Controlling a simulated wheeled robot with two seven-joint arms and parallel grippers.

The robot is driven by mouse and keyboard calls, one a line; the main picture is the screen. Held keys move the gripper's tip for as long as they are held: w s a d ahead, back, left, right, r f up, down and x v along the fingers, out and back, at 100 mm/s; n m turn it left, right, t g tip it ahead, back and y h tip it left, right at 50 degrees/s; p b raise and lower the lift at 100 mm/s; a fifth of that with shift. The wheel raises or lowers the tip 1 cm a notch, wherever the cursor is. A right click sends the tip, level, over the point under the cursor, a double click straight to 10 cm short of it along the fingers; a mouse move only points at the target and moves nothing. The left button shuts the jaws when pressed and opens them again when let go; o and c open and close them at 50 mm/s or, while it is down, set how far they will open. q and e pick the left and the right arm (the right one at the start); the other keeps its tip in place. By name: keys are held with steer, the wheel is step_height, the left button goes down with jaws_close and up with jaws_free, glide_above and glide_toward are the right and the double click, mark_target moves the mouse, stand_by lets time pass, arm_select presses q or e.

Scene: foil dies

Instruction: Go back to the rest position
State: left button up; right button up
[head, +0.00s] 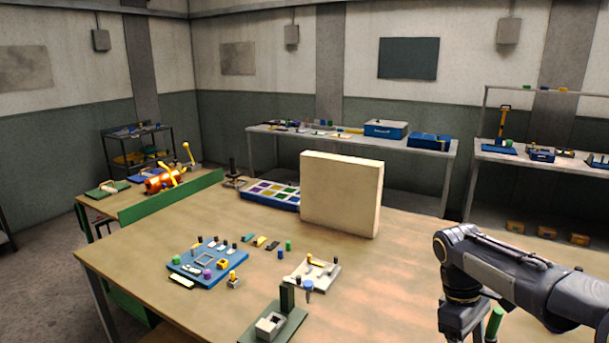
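My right arm comes in from the right edge and bends down over the front right of the table. The dark part at its lower end (462,318) is cut off by the bottom edge, and no fingertips show. I cannot tell whether that gripper is open or holds anything. My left gripper is not in view. On the wooden table (150,250) lie a blue board (190,268) with small coloured parts, a pale plate (325,275) with small parts, and a dark green base (290,325) with a grey block and a dark post.
A tall cream panel (340,195) stands on the table behind the small parts, beside a blue tray (270,203) of coloured squares. A green upright cylinder (495,322) is close to my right arm. The table's left part is clear. Side tables and shelves line the walls.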

steer(key=s+a+m+t+y, duration=0.3)
steer(key=s+a+m+t, duration=0.1)
steer(key=s, duration=0.6)
steer(key=s+a+m+t+y, duration=0.3)
steer(key=s+a+m+t, duration=0.1)
steer(key=s, duration=0.7)
steer(key=shift+a+f+m, duration=0.2)
steer(key=shift+a+m, duration=0.3)
steer(key=shift+a, duration=0.7)
